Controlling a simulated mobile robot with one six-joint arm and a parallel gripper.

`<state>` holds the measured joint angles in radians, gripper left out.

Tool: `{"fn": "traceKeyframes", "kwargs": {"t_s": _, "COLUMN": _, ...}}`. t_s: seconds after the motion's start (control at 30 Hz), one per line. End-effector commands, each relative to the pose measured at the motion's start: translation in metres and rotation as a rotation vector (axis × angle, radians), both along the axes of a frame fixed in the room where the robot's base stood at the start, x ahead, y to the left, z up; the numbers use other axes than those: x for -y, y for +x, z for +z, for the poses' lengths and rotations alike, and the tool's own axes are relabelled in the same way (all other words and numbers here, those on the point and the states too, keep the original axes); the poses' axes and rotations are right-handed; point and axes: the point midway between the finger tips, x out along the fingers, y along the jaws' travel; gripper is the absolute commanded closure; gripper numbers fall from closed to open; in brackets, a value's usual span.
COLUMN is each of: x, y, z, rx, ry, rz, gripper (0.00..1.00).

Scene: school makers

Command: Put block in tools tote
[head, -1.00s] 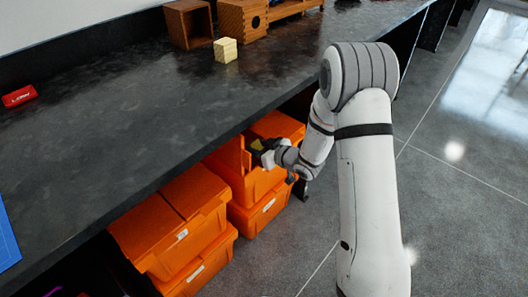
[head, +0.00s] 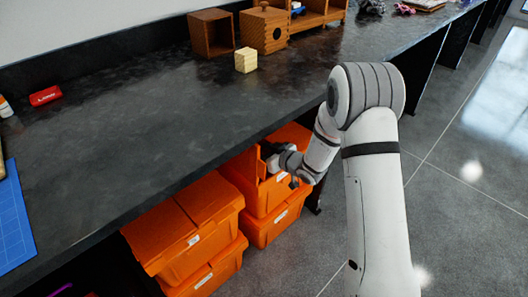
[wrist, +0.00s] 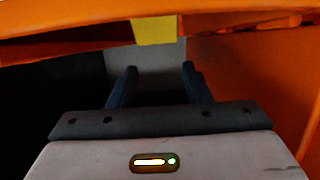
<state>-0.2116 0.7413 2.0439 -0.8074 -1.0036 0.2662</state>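A pale wooden block (head: 246,61) stands on the dark workbench near its back, in front of the wooden boxes. My gripper (head: 269,153) is below the bench edge at the upper right orange tote (head: 243,180), beside an orange panel that looks like a raised lid flap. In the wrist view my gripper (wrist: 158,72) has its two dark fingers apart with nothing held between them. An orange edge with a yellow patch (wrist: 155,30) crosses just beyond the fingertips. Whether the fingers touch it, and the tote's inside, I cannot tell.
Another orange tote (head: 173,226) with a closed split lid stands to the left, stacked on a lower one. The workbench (head: 150,130) overhangs the totes. Open wooden boxes (head: 212,33) stand at the back. Grey floor (head: 470,215) is clear at right.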

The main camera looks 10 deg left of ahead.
Motion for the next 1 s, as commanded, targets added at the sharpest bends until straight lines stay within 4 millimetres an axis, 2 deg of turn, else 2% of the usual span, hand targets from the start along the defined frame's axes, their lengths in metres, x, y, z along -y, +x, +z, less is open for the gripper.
{"fn": "traceKeyframes", "kwargs": {"t_s": 0.03, "x": 0.0, "y": 0.0, "z": 0.0, "rx": 0.0, "ry": 0.0, "rz": 0.0, "gripper": 0.51}}
{"fn": "traceKeyframes", "kwargs": {"t_s": 0.2, "x": 0.0, "y": 0.0, "z": 0.0, "rx": 0.0, "ry": 0.0, "rz": 0.0, "gripper": 0.39}}
{"fn": "traceKeyframes", "kwargs": {"t_s": 0.47, "x": 0.002, "y": -0.002, "z": 0.001, "rx": 0.0, "ry": 0.0, "rz": 0.0, "gripper": 0.39}}
{"fn": "traceKeyframes", "kwargs": {"t_s": 0.8, "x": 0.042, "y": -0.033, "z": 0.019, "rx": -0.002, "ry": 0.0, "rz": -0.002, "gripper": 0.39}}
{"fn": "traceKeyframes", "kwargs": {"t_s": 1.0, "x": 0.057, "y": -0.045, "z": 0.023, "rx": 0.0, "ry": 0.0, "rz": 0.0, "gripper": 0.39}}
